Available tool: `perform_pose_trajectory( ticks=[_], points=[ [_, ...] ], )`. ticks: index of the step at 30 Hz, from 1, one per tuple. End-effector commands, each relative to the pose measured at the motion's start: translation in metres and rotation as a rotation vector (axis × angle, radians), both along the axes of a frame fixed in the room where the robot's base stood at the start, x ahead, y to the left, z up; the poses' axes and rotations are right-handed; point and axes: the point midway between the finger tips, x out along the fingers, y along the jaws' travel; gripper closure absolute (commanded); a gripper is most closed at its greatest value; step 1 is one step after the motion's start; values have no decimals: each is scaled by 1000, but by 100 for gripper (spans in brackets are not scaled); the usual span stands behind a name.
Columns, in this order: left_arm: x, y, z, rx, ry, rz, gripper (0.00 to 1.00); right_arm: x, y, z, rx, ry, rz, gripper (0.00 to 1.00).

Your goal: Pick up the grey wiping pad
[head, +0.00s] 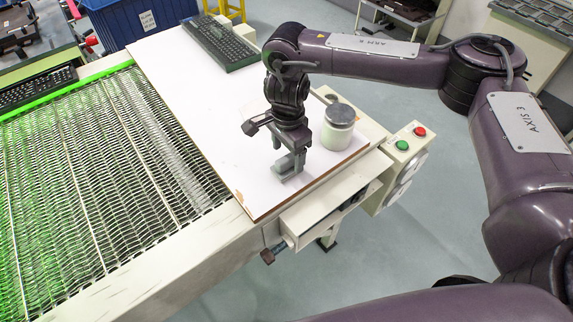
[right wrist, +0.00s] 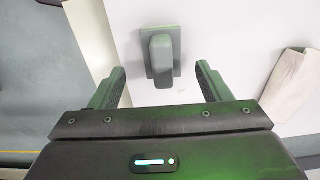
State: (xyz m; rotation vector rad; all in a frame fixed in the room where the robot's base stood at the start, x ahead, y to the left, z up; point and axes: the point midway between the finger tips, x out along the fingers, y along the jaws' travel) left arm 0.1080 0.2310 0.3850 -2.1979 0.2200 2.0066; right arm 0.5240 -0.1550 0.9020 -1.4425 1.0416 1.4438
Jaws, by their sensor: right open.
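The grey wiping pad (head: 286,174) lies on the white board near its front right edge. In the right wrist view the pad (right wrist: 161,56) shows as a flat grey base with a raised rounded grip on top. My right gripper (head: 288,151) points down, close over the pad, and partly hides it in the head view. In the right wrist view the gripper (right wrist: 160,72) is open, one finger on each side of the pad's line, with clear gaps to both. No contact shows. My left gripper is not in view.
A jar with a grey lid (head: 339,127) stands close to the right of the gripper. A dark keyboard (head: 220,42) lies at the board's far end. The white board (head: 200,130) is bare between them. A mesh conveyor (head: 90,170) runs at left; a button box (head: 408,143) is at right.

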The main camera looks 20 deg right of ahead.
Motion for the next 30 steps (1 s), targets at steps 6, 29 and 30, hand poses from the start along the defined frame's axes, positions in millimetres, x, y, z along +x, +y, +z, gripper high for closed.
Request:
perform_pose_trajectory(
  ticks=[6,29,30],
  points=[
    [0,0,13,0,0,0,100,2,2,-31,0,2,-1,29],
    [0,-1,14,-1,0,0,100,3,2,-40,1,-1,-2,82],
    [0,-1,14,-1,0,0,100,3,2,-40,1,-1,-2,82]
  ],
)
